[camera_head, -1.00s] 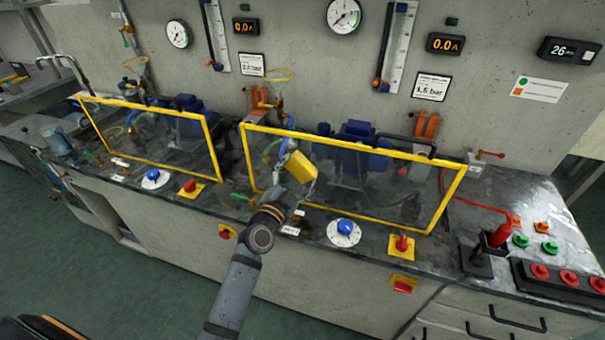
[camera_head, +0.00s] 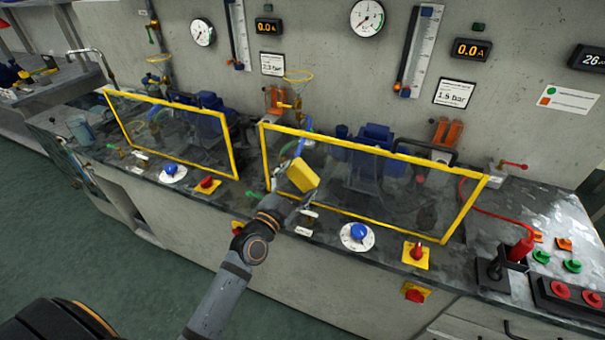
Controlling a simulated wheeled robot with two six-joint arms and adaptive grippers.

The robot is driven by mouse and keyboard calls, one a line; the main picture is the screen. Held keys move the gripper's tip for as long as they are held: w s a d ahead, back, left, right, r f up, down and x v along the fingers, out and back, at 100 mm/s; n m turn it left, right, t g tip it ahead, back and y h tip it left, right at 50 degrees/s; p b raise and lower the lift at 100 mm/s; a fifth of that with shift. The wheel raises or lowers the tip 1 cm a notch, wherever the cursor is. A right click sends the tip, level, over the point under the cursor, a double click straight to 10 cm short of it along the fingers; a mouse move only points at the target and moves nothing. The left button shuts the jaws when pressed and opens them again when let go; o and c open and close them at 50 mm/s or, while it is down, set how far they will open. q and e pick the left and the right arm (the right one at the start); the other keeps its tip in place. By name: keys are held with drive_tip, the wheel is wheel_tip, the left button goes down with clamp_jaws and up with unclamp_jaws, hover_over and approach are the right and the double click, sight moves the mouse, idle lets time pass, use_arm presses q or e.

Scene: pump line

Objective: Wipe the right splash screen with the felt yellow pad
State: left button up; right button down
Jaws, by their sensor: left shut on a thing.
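The right splash screen (camera_head: 375,149) is a clear pane in a yellow frame, standing upright on the bench. The felt yellow pad (camera_head: 303,176) is in front of the left part of this screen, tilted. My left gripper (camera_head: 290,190) is shut on the pad, its arm reaching up from the bottom. Whether the pad touches the pane, I cannot tell. The pane looks smudged and dark toward its lower right. My right gripper is not in view.
A left splash screen (camera_head: 170,101) stands beside the right one. A blue knob (camera_head: 358,231) and a red switch (camera_head: 417,251) sit on the bench front below the right screen. A red-handled lever (camera_head: 520,248) and push buttons are at the right.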

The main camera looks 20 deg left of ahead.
use_arm(q)
drive_tip(key=shift+s, duration=0.95)
drive_tip(key=shift+s, duration=1.55)
